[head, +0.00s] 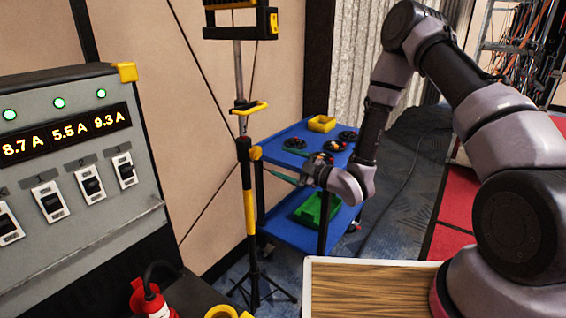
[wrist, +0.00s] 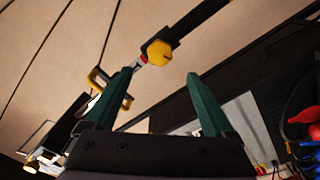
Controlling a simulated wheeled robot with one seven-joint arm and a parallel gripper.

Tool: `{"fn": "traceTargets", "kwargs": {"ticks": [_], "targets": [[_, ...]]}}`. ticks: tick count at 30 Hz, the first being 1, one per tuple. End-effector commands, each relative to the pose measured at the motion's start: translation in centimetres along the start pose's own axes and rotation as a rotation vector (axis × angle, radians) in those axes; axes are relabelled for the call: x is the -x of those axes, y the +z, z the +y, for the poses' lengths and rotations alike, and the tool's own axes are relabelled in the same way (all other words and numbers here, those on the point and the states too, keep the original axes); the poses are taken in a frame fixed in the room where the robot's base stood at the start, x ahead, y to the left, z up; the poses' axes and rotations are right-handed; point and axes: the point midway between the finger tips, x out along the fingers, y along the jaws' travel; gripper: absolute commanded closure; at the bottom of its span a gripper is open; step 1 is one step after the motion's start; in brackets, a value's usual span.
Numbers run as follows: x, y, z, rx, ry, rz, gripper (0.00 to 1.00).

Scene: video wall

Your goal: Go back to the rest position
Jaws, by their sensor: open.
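My gripper (head: 279,165) is held out toward the left in the head view, in front of the blue cart. It points toward the tripod stand (head: 248,205) with its black and yellow pole. In the wrist view my gripper (wrist: 159,74) shows two green fingers spread apart, with nothing between them. A yellow knob (wrist: 158,52) on a dark pole shows beyond the fingertips. Whether the left finger touches anything there, I cannot tell.
A grey panel (head: 85,215) with current readouts and switches stands at left. A red fire extinguisher (head: 150,300) is below it. A blue cart (head: 280,152) holds a yellow bin (head: 322,123) and a green bin (head: 312,209). A wooden-topped surface (head: 365,290) is in front.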

Motion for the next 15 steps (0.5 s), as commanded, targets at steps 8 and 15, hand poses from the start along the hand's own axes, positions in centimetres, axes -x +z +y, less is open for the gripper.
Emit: {"fn": "traceTargets", "kwargs": {"ticks": [8, 15], "targets": [[0.1, 1.0, 5.2, -0.031, -0.011, -0.137, 0.12], [3.5, 2.0, 15.3, -0.159, 0.029, -0.447, 0.12]]}}
